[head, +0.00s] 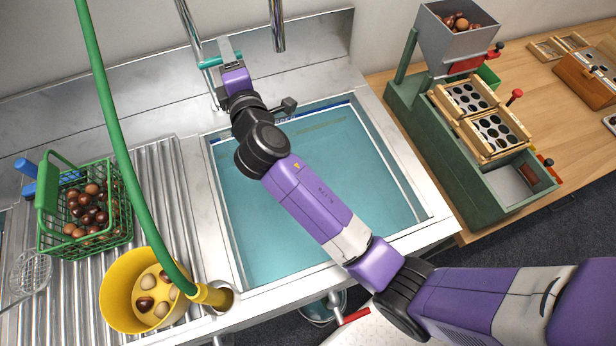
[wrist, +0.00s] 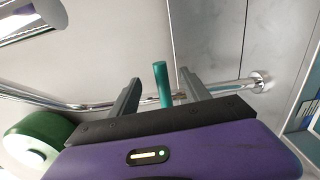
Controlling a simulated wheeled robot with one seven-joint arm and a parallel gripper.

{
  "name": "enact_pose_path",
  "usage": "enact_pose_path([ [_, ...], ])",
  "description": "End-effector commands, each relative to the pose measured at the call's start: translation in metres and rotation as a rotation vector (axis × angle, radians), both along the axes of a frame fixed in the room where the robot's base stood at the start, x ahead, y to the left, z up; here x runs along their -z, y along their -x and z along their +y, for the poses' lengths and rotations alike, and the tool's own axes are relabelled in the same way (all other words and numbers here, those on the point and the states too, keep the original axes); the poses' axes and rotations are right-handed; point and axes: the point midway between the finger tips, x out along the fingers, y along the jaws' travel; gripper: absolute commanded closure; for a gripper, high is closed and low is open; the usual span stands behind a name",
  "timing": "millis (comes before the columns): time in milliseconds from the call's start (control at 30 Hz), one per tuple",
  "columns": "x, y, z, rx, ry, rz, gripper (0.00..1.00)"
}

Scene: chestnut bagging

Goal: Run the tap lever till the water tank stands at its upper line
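The tap lever is a teal bar (head: 210,63) beside the chrome pipes at the back of the sink. In the wrist view the lever (wrist: 162,84) stands between the two fingers of my gripper (wrist: 160,94), with gaps showing on both sides. My gripper (head: 226,52) is open around the lever. The water tank (head: 415,200) is the sink basin, holding blue-green water (head: 320,205). A dark blue band shows along its far wall, and a faint yellowish strip lies below it. I cannot tell which mark is the upper line. No stream shows under the chrome spout (head: 277,25).
Left on the ribbed drainboard are a green basket (head: 85,205) of chestnuts, a yellow bowl (head: 118,290) and a skimmer (head: 30,272). A green hose (head: 112,115) arches over them. A green machine (head: 440,150) with a hopper stands right of the tank. My arm crosses above the water.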

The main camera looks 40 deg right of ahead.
Motion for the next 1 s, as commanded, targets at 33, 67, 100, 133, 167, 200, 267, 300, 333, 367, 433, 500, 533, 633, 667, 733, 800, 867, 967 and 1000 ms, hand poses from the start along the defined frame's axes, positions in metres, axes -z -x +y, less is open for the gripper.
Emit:
enact_pose_path([
  [33,0.0,0.0,0.0,0.0,0.0,0.001,0.45],
  [67,0.001,0.0,0.0,0.0,0.0,0.001,0.45],
  [100,0.001,0.0,0.0,0.001,0.0,0.001,0.45],
  [133,0.001,0.0,0.0,0.001,0.0,0.001,0.45],
  [167,0.001,0.0,0.0,0.001,-0.001,0.002,0.45],
  [200,0.001,0.0,0.0,0.001,-0.001,0.002,0.45],
  [267,0.001,0.0,-0.001,0.001,-0.002,0.002,0.45],
  [300,0.001,0.0,-0.001,0.001,-0.002,0.002,0.45],
  [333,0.001,0.0,-0.001,0.001,-0.002,0.002,0.45],
  [367,0.001,0.0,-0.001,0.001,-0.002,0.002,0.45],
  [433,0.001,0.001,0.0,0.001,-0.002,0.002,0.45],
  [500,0.001,0.004,0.001,0.001,-0.002,0.002,0.45],
  [533,0.002,0.006,0.002,0.0,-0.001,0.003,0.45],
  [633,0.002,0.016,0.005,0.0,-0.001,0.003,0.45],
  [667,0.002,0.019,0.006,0.0,-0.001,0.003,0.45],
  [733,0.002,0.026,0.008,0.0,-0.002,0.003,0.45],
  [800,0.002,0.034,0.011,0.0,-0.002,0.003,0.45],
  [867,0.002,0.04,0.013,0.0,-0.002,0.003,0.45],
  [967,0.002,0.05,0.016,0.0,-0.001,0.004,0.45],
  [1000,0.002,0.054,0.017,0.0,-0.002,0.003,0.45],
])
